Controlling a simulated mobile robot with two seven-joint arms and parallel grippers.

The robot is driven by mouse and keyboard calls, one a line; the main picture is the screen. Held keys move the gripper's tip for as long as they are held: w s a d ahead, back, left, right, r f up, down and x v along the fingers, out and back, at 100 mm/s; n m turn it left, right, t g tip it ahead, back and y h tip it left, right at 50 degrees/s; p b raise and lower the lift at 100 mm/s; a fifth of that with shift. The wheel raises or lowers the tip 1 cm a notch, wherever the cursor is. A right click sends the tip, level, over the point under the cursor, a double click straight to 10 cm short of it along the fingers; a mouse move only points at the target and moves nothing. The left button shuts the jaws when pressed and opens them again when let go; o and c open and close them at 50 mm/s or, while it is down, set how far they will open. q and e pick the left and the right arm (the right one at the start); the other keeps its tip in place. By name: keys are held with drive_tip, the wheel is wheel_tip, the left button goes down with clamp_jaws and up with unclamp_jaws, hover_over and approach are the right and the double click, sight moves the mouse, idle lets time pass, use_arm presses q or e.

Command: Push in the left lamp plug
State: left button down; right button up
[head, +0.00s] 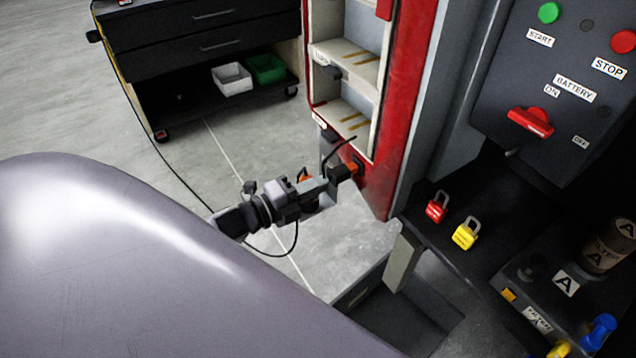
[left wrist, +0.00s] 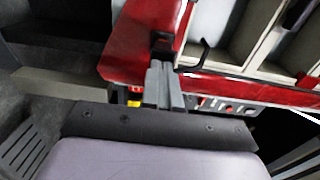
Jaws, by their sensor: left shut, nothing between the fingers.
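My left gripper (head: 328,183) is shut and empty, with its fingertips at a black plug (head: 344,174) on the lower end of the red door frame (head: 385,165). An orange part (head: 355,166) shows just beyond the plug, and a thin black cable (head: 338,148) curves up from it. In the left wrist view the closed fingers (left wrist: 163,72) point at the black plug (left wrist: 162,45) against the red panel (left wrist: 140,35). The fingertips look close to or touching it; I cannot tell which. How deep the plug sits is hidden. My right gripper is not in view.
Pale shelves (head: 345,95) stand inside the red frame. A dark control panel (head: 545,85) with a red battery switch (head: 530,122) is at right. Below it, red (head: 436,207) and yellow (head: 466,233) padlocks lie on a dark ledge. A drawer cabinet (head: 205,45) stands behind.

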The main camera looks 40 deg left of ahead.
use_arm(q)
drive_tip(key=shift+w+d, duration=0.1)
drive_tip(key=shift+w, duration=0.25)
